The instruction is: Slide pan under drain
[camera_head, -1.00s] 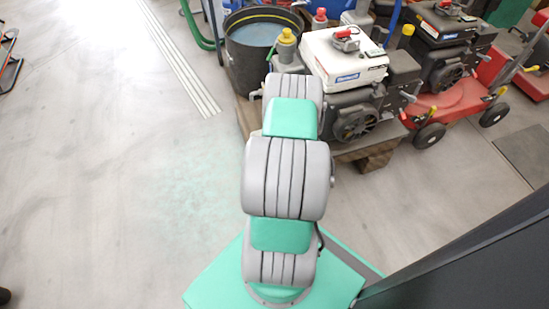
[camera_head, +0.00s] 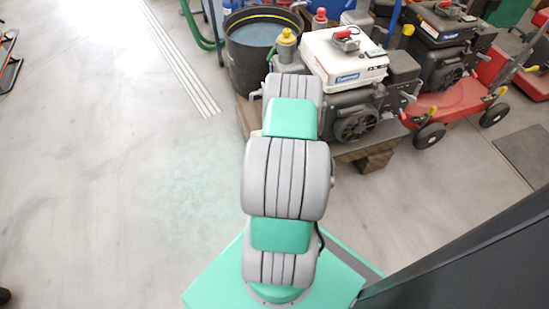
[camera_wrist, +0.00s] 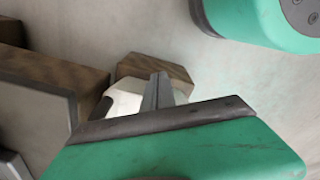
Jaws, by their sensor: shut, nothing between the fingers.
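In the wrist view my gripper (camera_wrist: 160,88) shows as narrow grey fingers, shut with nothing between them. A pale, whitish thing (camera_wrist: 124,103) lies just behind and left of the fingers, partly hidden by them; it may be the pan, but I cannot tell. Whether the fingers touch it is unclear. In the head view a white-topped engine (camera_head: 345,58) stands on a low wooden support (camera_head: 372,160). I cannot make out its drain. My arm hides my gripper in the head view.
A wooden block (camera_wrist: 155,67) and a wooden beam (camera_wrist: 50,72) stand close to the fingers. A black bucket of liquid (camera_head: 262,45), a yellow-capped bottle (camera_head: 286,45) and a red machine (camera_head: 450,95) are around the engine.

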